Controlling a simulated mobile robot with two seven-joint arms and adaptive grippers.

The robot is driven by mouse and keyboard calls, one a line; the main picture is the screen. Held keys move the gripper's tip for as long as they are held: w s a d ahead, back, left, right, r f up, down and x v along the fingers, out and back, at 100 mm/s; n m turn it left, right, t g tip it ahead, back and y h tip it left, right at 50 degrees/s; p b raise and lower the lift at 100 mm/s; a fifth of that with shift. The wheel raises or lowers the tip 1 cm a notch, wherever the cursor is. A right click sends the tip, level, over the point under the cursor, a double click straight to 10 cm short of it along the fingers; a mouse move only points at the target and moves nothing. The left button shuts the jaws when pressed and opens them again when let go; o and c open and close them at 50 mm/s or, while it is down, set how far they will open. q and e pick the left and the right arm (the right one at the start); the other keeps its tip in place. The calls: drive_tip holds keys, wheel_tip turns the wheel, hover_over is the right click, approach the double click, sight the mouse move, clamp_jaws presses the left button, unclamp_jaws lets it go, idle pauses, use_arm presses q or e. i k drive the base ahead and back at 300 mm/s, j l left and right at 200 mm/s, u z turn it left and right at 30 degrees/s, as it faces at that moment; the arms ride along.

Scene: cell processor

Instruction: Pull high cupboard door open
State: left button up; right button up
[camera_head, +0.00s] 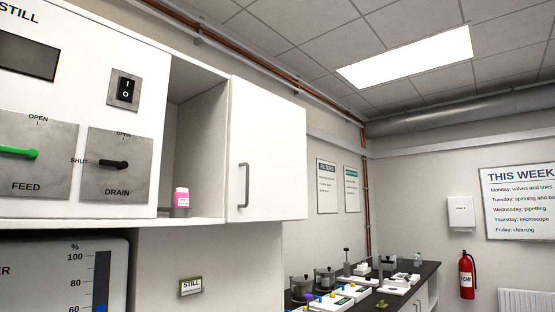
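The high cupboard door (275,150) is a plain white panel on the wall unit, in the middle of the head view. It looks flush with the unit's front and appears shut. A grey vertical bar handle (244,186) is on its left side, low down. Neither of my grippers is in view, and nothing touches the handle.
Left of the door is an open shelf niche (200,130) with a pink bottle (181,198). Further left is the STILL panel with a green FEED lever (18,153) and a black DRAIN lever (112,164). A dark bench (425,272) stands beyond, below right.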

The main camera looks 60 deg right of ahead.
sight(266, 180)
drive_tip(key=z, duration=2.05)
drive_tip(key=i+l+u, duration=0.15)
drive_tip(key=l, duration=0.25)
drive_tip(key=i+l+u, duration=0.15)
drive_tip(key=i+l, duration=0.15)
drive_tip(key=l, duration=0.2)
drive_tip(key=i+l+u, duration=0.1)
drive_tip(key=l, duration=0.35)
drive_tip(key=i+l+u, duration=0.15)
drive_tip(key=i+l, duration=0.15)
drive_tip(key=l, duration=0.2)
drive_tip(key=i+l+u, duration=0.15)
drive_tip(key=l, duration=0.35)
drive_tip(key=i+l+u, duration=0.15)
drive_tip(key=l, duration=0.4)
drive_tip(key=i+l+u, duration=0.15)
drive_tip(key=l, duration=0.4)
drive_tip(key=l+u, duration=0.15)
drive_tip(key=l, duration=0.35)
